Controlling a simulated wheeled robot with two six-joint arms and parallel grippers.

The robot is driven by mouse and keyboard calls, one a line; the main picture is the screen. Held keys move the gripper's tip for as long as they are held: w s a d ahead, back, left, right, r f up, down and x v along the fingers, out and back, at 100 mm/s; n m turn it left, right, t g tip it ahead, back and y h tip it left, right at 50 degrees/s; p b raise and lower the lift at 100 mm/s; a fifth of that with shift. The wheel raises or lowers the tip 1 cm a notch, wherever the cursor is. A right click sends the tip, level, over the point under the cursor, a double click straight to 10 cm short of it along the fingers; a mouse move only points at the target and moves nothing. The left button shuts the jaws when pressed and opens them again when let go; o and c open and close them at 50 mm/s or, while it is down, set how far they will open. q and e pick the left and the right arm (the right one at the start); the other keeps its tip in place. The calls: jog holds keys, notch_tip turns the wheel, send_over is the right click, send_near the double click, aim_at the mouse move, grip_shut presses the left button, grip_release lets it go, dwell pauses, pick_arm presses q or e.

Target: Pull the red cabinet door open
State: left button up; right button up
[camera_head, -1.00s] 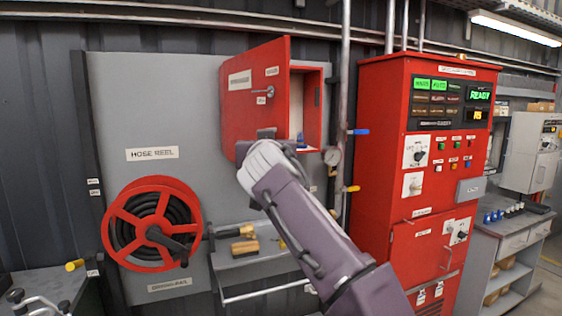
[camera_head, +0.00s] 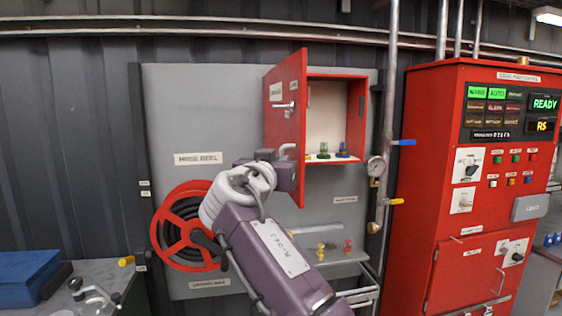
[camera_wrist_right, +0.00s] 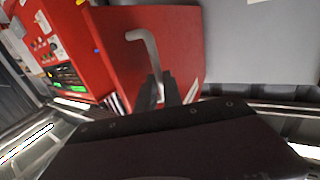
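The red cabinet door (camera_head: 284,125) stands swung wide out from its red cabinet (camera_head: 363,120) on the grey panel. The cabinet's pale inside shows. A small lever with a label sits on the door's upper part. The bent grey door handle (camera_head: 286,149) is lower down; it also shows in the right wrist view (camera_wrist_right: 147,45). My right gripper (camera_head: 288,172) is at this handle, its dark fingers (camera_wrist_right: 160,90) on either side of the handle's lower end, seemingly closed on it. The exact contact is partly hidden. My left gripper is not in view.
Small coloured valves (camera_head: 324,150) stand inside the cabinet. A red hose reel (camera_head: 180,235) is at lower left of it. A vertical pipe with a gauge (camera_head: 376,167) and the red control cabinet (camera_head: 440,150) are to the right. A small shelf (camera_head: 335,258) is below.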

jog(key=o, duration=0.4)
jog(key=shift+w+a+f, duration=0.1)
jog(key=shift+w+f, duration=0.1)
jog(key=shift+f, duration=0.3)
jog(key=b+v, duration=0.1)
jog(key=v, duration=0.2)
jog(key=b+v, duration=0.1)
jog(key=v, duration=0.2)
jog(key=b+v, duration=0.1)
jog(key=v, duration=0.2)
jog(key=shift+r+b, duration=0.25)
jog(key=shift+b, duration=0.05)
